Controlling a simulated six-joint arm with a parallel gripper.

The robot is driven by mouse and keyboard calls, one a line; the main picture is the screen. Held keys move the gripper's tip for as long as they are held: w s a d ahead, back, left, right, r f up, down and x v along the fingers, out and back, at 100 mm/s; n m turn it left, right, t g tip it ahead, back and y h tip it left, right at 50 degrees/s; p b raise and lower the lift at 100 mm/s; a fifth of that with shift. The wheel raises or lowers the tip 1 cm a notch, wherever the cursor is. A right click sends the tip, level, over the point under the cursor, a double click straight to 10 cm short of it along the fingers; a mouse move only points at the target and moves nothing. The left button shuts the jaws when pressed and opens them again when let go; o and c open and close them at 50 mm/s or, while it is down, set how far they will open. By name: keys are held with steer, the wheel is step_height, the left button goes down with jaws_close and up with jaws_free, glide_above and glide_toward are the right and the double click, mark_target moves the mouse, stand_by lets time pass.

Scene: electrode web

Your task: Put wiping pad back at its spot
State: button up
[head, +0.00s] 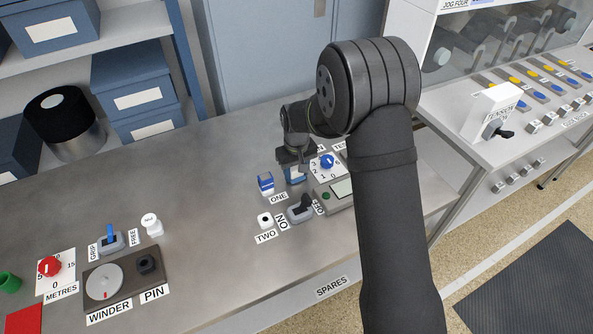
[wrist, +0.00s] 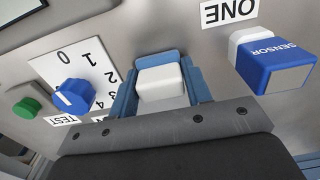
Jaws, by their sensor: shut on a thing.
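The wiping pad appears to be the white block (wrist: 161,84) in the wrist view, with blue around it. My gripper (wrist: 160,92) is shut on this block, with blue finger-like sides to its left and right. In the head view my gripper (head: 295,166) points down at the bench between the ONE label and the dial panel. A small blue and white patch shows under it there. My wrist partly hides the block in the head view. I cannot tell whether the block touches the bench, and no marked spot for it is clear.
A blue and white SENSOR block (head: 265,183) stands just left of my gripper. A blue dial (head: 327,161) on a numbered plate and a green button (head: 326,196) are close on the right. A black toggle (head: 302,208) is in front. The bench's middle left is clear.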

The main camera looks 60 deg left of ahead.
mark_target(296, 168)
steer(key=o, duration=1)
steer(key=shift+f, duration=0.1)
steer(key=shift+c, duration=0.2)
step_height(296, 168, up, 12)
steer(key=shift+r, duration=0.2)
steer(key=shift+f, duration=0.1)
step_height(296, 168, down, 12)
steer(key=shift+f, duration=0.1)
steer(key=shift+r, duration=2.05)
